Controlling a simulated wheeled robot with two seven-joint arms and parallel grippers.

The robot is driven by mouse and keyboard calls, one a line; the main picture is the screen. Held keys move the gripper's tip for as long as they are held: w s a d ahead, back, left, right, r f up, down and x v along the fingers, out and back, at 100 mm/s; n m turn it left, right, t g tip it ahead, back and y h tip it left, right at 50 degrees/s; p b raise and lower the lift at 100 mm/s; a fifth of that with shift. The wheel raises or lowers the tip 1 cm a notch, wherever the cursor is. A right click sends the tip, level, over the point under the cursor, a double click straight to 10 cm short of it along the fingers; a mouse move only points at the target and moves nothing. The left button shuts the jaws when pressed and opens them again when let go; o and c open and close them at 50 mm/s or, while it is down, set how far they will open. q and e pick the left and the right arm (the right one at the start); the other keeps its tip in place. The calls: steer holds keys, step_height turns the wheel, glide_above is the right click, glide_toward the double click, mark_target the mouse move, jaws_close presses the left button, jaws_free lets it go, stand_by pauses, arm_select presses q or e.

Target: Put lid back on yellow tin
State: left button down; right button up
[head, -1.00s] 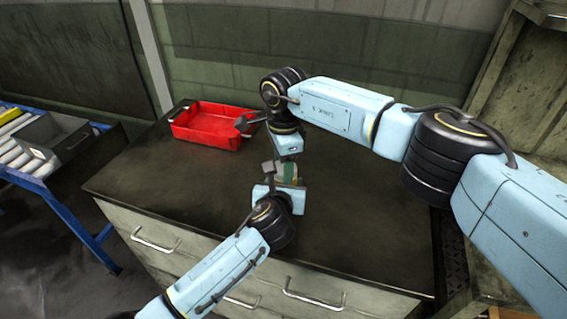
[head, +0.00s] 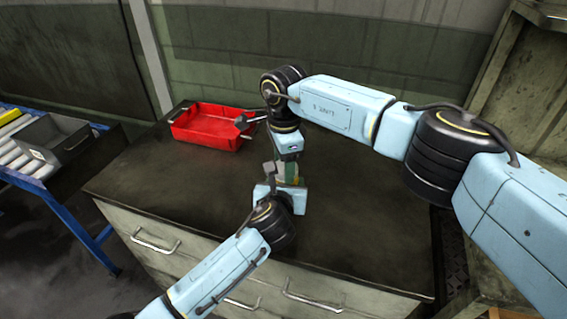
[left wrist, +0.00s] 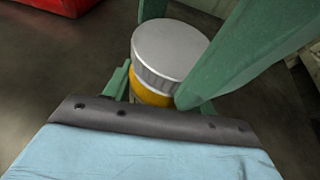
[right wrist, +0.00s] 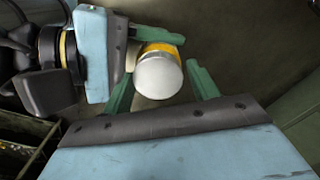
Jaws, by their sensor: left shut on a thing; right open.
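The yellow tin (left wrist: 147,96) stands upright in the left wrist view, with its silver lid (left wrist: 170,48) covering the top and looking level. Whether the lid is fully seated I cannot tell. My left gripper (head: 280,186) is shut on the tin's side, low down; one green finger shows at the tin's left. My right gripper (right wrist: 160,72) comes from above and is open, its fingers on either side of the lid with gaps visible in the right wrist view. There the lid also shows pale (right wrist: 158,78), with the tin's yellow band behind it. In the head view the grippers mostly hide the tin.
A red tray (head: 210,128) sits at the back left of the dark worktop (head: 350,220). A grey bin (head: 58,140) rests on a roller conveyor at the far left. The worktop's right side is clear below my right arm.

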arm_select(q)
steer(key=shift+a+f, duration=0.35)
steer(key=shift+f, duration=0.2)
arm_select(e)
steer(key=r, duration=0.4)
steer(key=shift+s+a, duration=0.2)
steer(key=shift+a, duration=0.05)
arm_select(q)
steer(key=shift+s, duration=0.1)
arm_select(e)
steer(key=shift+r, duration=0.2)
arm_select(q)
steer(key=shift+r, duration=0.15)
arm_select(e)
steer(key=shift+f, duration=0.15)
arm_select(q)
steer(key=shift+d+r, duration=0.2)
arm_select(e)
steer(key=o, duration=0.6)
steer(key=shift+w+d, duration=0.1)
steer(key=shift+d, duration=0.05)
steer(key=shift+c, duration=0.2)
step_height(320, 180, up, 12)
arm_select(q)
steer(key=shift+c, duration=2.1)
jaws_free()
